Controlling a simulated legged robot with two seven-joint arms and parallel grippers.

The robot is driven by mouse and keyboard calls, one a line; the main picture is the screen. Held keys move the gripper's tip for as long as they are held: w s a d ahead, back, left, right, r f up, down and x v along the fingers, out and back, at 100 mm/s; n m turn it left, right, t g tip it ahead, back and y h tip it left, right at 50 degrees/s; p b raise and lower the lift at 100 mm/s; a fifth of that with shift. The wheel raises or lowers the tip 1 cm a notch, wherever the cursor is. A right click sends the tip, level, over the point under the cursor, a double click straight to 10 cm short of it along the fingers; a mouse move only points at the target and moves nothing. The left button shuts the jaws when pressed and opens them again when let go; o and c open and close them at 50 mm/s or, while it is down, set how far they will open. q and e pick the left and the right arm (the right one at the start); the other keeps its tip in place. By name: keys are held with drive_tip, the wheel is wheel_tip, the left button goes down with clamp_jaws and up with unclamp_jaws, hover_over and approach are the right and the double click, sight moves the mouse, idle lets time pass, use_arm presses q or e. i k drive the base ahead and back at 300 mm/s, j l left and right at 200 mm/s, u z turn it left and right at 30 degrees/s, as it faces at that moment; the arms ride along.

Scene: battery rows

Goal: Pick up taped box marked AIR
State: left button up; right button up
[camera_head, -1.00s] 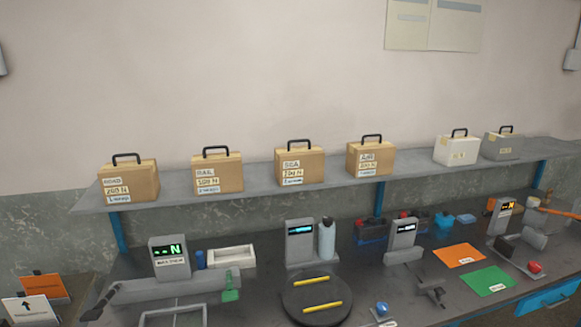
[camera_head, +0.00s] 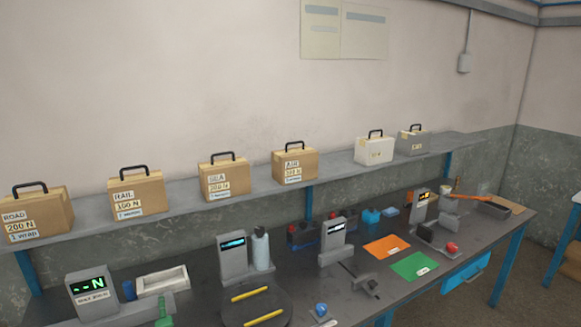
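The box marked AIR (camera_head: 295,165) is a tan carton with a black top handle and pale labels on its front. It stands upright on the grey shelf (camera_head: 350,174), right of the box marked SEA (camera_head: 224,178). The box marked RAIL (camera_head: 137,194) and the box marked ROAD (camera_head: 37,215) stand farther left. A white case (camera_head: 374,150) and a grey case (camera_head: 413,142) stand to its right. Neither of my grippers is in view.
The workbench below holds a round turntable with yellow strips (camera_head: 256,306), displays, a bottle (camera_head: 261,250), an orange sheet (camera_head: 386,247) and a green sheet (camera_head: 414,266). A blue drawer (camera_head: 465,272) is at its front. Open floor shows at the right.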

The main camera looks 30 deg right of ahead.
sight(300, 165)
drive_tip(key=i+l+u, duration=0.1)
drive_tip(key=l, duration=0.2)
drive_tip(key=i+l+u, duration=0.25)
drive_tip(key=l, duration=0.35)
drive_tip(key=i+l+u, duration=0.1)
drive_tip(key=l, duration=0.25)
drive_tip(key=i, duration=0.1)
